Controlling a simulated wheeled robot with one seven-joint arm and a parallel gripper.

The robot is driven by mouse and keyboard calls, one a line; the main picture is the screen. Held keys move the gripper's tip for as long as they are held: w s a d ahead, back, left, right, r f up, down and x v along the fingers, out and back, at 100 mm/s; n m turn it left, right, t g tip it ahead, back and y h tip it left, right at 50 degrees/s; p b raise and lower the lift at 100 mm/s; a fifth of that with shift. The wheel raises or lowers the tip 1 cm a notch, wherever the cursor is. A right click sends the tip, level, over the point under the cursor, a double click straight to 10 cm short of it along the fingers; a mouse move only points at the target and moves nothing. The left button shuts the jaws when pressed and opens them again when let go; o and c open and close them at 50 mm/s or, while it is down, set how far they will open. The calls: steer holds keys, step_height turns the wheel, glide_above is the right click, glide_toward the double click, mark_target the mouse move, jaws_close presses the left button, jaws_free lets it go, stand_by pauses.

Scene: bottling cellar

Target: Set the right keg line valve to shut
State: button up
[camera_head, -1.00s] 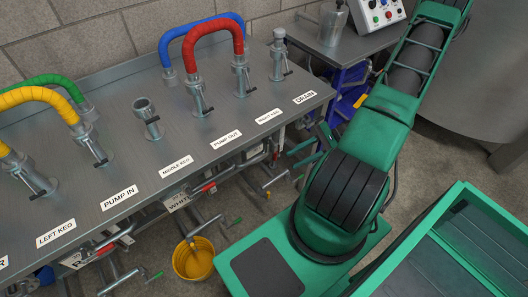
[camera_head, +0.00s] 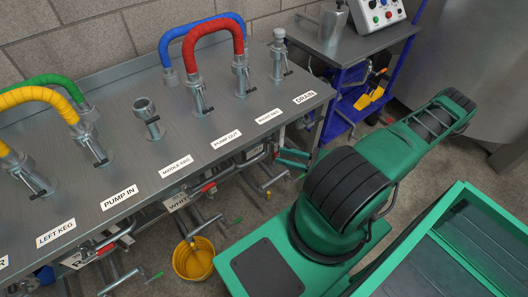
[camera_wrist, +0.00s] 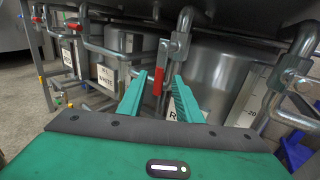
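The right keg line valve shows in the wrist view as a red lever handle (camera_wrist: 158,82) hanging steeply downward, below grey pipe fittings. My gripper (camera_wrist: 159,86) is open, its teal fingers on either side of the handle. I cannot tell whether a finger touches it. Behind stands a steel keg with a partly hidden label (camera_wrist: 186,108) starting with "R". In the head view, the RIGHT KEG label (camera_head: 268,116) is on the bench top (camera_head: 135,185). Teal gripper parts (camera_head: 292,158) show beside the bench edge; the fingertips cannot be made out there.
Other red valve handles (camera_head: 208,187) and pipes jut out under the bench front. A yellow bucket (camera_head: 194,262) stands on the floor below. A blue-framed cart (camera_head: 352,65) stands past the bench's right end. In the wrist view, pipe elbows (camera_wrist: 295,70) stick out at right.

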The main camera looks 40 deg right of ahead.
mark_target(265, 151)
steer(key=x, duration=0.8)
jaws_close()
